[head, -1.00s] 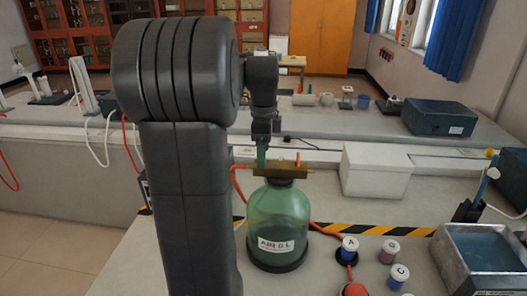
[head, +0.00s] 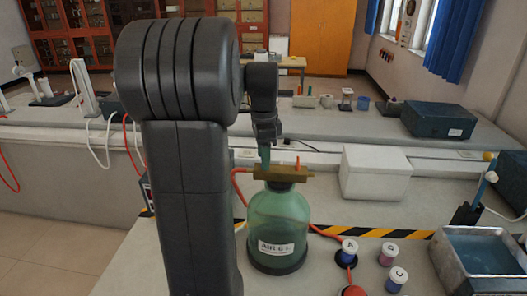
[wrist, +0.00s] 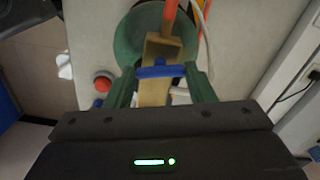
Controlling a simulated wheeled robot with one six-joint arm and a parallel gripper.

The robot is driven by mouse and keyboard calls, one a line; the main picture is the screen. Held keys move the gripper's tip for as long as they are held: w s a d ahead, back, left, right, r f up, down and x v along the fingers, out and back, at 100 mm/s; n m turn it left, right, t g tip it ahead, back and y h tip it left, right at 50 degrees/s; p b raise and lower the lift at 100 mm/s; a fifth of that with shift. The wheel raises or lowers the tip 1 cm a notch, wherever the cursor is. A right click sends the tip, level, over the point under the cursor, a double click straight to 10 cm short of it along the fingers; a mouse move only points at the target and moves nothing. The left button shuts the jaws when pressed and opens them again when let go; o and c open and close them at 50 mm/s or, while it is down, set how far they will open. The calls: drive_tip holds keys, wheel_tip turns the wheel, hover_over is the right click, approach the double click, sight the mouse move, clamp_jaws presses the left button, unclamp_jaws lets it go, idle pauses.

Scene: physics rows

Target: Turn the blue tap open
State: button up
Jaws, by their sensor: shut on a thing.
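The blue tap (wrist: 163,71) is a short bar lying crosswise on a brass valve body (wrist: 154,91) in the wrist view. The green fingers of my gripper (wrist: 162,73) stand at its two ends and are shut on it. In the head view my gripper (head: 265,158) points down at the brass valve body (head: 282,173) on top of a green glass jar (head: 278,222). The blue tap is hidden there behind the fingers.
A white box (head: 375,174) stands right of the jar. Lettered jars (head: 388,254) and a metal water tray (head: 490,250) are at the front right. A red hose (head: 238,185) runs to the valve. Black and yellow tape (head: 375,232) crosses the bench.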

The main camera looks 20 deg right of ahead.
drive_tip(key=n+p, duration=0.1)
drive_tip(key=n, duration=0.2)
drive_tip(key=shift+n, duration=0.4)
drive_tip(key=n+p, duration=0.1)
drive_tip(key=n, duration=0.2)
drive_tip(key=shift+n, duration=0.3)
drive_tip(key=n, duration=0.3)
drive_tip(key=shift+n+p, duration=0.3)
drive_tip(key=shift+n, duration=1.9)
drive_tip(key=o, duration=1)
